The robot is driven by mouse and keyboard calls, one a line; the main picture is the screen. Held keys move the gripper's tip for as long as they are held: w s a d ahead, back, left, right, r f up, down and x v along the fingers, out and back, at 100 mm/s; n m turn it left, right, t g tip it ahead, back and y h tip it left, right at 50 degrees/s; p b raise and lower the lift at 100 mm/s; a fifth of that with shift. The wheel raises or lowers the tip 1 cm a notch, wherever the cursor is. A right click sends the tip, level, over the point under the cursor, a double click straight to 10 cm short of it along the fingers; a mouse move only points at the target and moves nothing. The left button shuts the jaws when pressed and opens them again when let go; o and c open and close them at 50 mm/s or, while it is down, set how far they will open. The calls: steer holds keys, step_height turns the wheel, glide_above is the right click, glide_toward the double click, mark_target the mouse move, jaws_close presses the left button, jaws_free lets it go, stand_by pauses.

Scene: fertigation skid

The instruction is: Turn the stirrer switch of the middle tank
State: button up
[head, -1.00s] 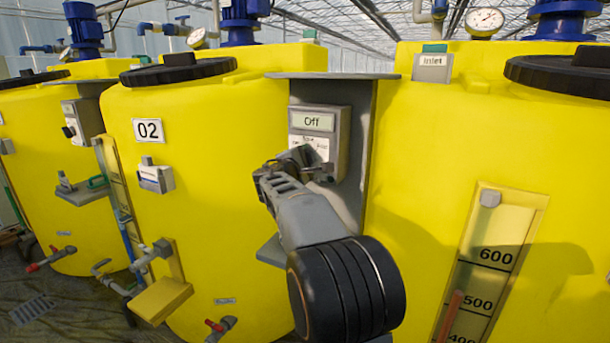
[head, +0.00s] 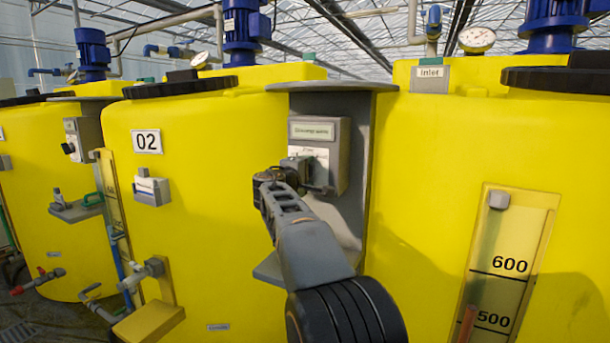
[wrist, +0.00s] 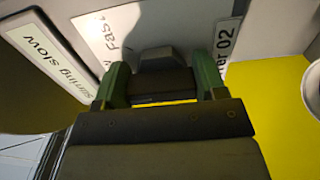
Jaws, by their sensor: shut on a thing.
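The middle tank (head: 215,130) is yellow and carries the number plate 02. Its grey switch box (head: 338,155) is mounted under a small grey roof, with a display (head: 313,131) on top. In the wrist view the display (wrist: 45,55) ends in "slow", and the plate behind shows "Fast" and part of a label ending in 02. My gripper (head: 305,170) reaches the box's front and hides most of the switch. In the wrist view the green-sided fingers of my gripper (wrist: 163,85) are shut on the dark switch knob (wrist: 155,58).
Another yellow tank (head: 420,150) with an inlet label and level gauge (head: 510,265) stands close on the right. A further tank (head: 60,200) with its own switch box (head: 80,140) stands left. A grey shelf (head: 275,270) juts out below the arm.

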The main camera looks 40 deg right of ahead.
steer(key=o, duration=0.9)
steer(key=v, duration=1.3)
steer(key=shift+s+a+p, duration=0.25)
steer(key=shift+a+p, duration=0.05)
steer(key=shift+p, duration=0.1)
steer(key=s+a+r+m+g+y+p, duration=0.1)
steer(key=s+a+y+p, duration=0.4)
steer(key=p, duration=0.6)
steer(key=s+a+r+m+g+y+p, duration=0.1)
steer(key=s+a+y+p, duration=0.4)
steer(key=p, duration=0.6)
steer(key=s+a+r+m+g+y+p, duration=0.2)
steer(key=s+a+y+p, duration=0.4)
steer(key=p, duration=0.6)
steer(key=shift+s+m+g, duration=0.4)
steer(key=shift+s+m, duration=0.4)
steer(key=shift+s, duration=0.4)
